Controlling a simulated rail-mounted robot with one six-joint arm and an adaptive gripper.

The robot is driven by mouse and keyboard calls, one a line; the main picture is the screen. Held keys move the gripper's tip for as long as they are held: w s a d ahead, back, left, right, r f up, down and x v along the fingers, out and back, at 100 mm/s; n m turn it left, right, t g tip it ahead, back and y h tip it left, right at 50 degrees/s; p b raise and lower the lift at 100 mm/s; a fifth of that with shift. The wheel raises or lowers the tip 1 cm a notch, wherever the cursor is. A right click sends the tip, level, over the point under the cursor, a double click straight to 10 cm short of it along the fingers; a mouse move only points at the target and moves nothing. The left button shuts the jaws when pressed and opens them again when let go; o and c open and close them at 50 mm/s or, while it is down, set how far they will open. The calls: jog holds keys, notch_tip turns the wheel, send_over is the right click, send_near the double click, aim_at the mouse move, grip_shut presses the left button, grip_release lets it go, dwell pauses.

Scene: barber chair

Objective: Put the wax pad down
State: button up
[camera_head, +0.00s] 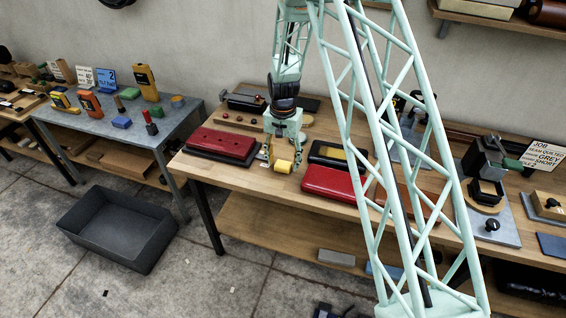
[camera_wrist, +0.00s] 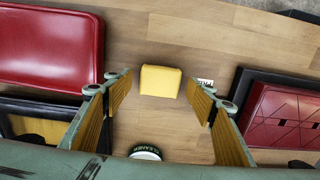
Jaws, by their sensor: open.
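A yellow block, which looks like the wax pad (camera_head: 283,167), sits on the wooden bench (camera_head: 238,177) between red upholstered pieces. In the wrist view the wax pad (camera_wrist: 160,81) lies just beyond my fingertips, near the middle of the gap. My gripper (camera_head: 269,155) points down at the bench, close to the left of the pad in the head view. In the wrist view my gripper (camera_wrist: 160,95) is open, with clear space on both sides between the fingers and the pad. Nothing is held.
A red quilted panel on a dark base (camera_head: 222,144) lies left of my gripper in the head view. A red cushion (camera_head: 325,184) and a black tray with yellow inside (camera_head: 325,152) lie right. In the wrist view a cleaner tin (camera_wrist: 145,152) and white label (camera_wrist: 205,82) are close by.

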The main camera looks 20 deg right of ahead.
notch_tip(320, 180, up, 12)
dwell(0.8)
dwell(0.8)
notch_tip(320, 180, up, 16)
jog(key=n+t, duration=0.1)
jog(key=n, duration=0.1)
send_over(283, 164)
jog(key=s, duration=0.9)
jog(key=s+r+n, duration=0.1)
jog(key=s+r, duration=1)
jog(key=r, duration=0.1)
jog(key=s+r+n+t, duration=0.1)
jog(key=s+r, duration=0.2)
jog(key=s, duration=1.3)
jog(key=s+r+n+t, duration=0.1)
jog(key=s+r, duration=0.3)
jog(key=s, duration=1.2)
jog(key=shift+r+n+t, duration=0.3)
jog(key=shift+n+t, duration=0.1)
jog(key=shift+n, duration=0.4)
